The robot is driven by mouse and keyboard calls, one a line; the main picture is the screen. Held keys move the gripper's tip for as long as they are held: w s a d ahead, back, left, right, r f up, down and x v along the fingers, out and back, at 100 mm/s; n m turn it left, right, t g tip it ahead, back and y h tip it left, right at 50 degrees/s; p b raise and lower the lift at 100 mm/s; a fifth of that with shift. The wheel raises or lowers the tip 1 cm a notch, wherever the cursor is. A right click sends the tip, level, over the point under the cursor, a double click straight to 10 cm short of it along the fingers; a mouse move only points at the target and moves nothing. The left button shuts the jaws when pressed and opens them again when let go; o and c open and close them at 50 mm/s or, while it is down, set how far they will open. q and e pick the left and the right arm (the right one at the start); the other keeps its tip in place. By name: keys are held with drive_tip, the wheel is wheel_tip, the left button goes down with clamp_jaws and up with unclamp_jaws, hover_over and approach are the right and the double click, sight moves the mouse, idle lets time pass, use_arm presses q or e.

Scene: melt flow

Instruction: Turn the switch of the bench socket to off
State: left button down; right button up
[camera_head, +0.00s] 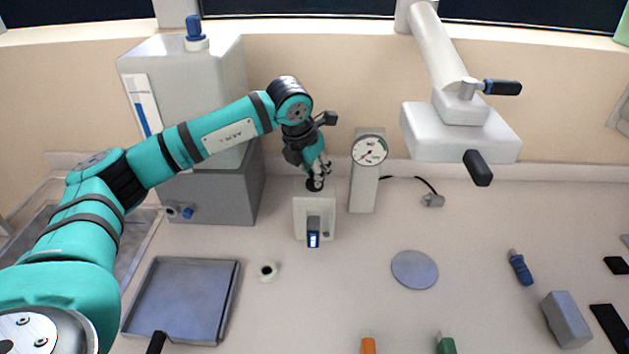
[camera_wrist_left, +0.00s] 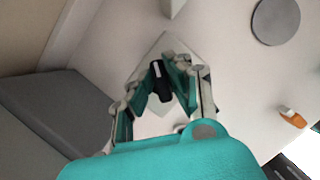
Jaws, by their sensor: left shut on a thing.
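The bench socket is a white plate (camera_head: 300,222) on the bench in the middle of the head view; it shows as a pale tilted plate in the left wrist view (camera_wrist_left: 165,48). Its switch is a black knob (camera_wrist_left: 156,72) with a white mark. My left gripper (camera_head: 318,180) reaches down over the far end of the socket. In the left wrist view its fingers (camera_wrist_left: 160,88) are closed around the knob. The fingers partly hide the knob, and I cannot tell its exact setting. A blue-lit block (camera_head: 313,238) sits at the socket's near end. My right gripper is not in view.
A white post with a dial gauge (camera_head: 369,149) stands close to the right of the socket. A tall white tank on a grey base (camera_head: 215,190) is at the left. A grey tray (camera_head: 182,300) lies front left. A grey disc (camera_head: 415,269) lies to the right, with clear bench around it.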

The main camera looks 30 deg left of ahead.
use_arm(q)
drive_tip(key=shift+f+n+b, duration=0.1)
drive_tip(key=shift+n+b, duration=0.25)
drive_tip(key=shift+n, duration=0.45)
drive_tip(key=shift+n+y, duration=0.5)
drive_tip(key=shift+n, duration=0.2)
drive_tip(key=shift+n+b, duration=0.5)
drive_tip(key=shift+n, duration=0.2)
drive_tip(key=shift+n+y, duration=0.5)
drive_tip(key=shift+n, duration=0.2)
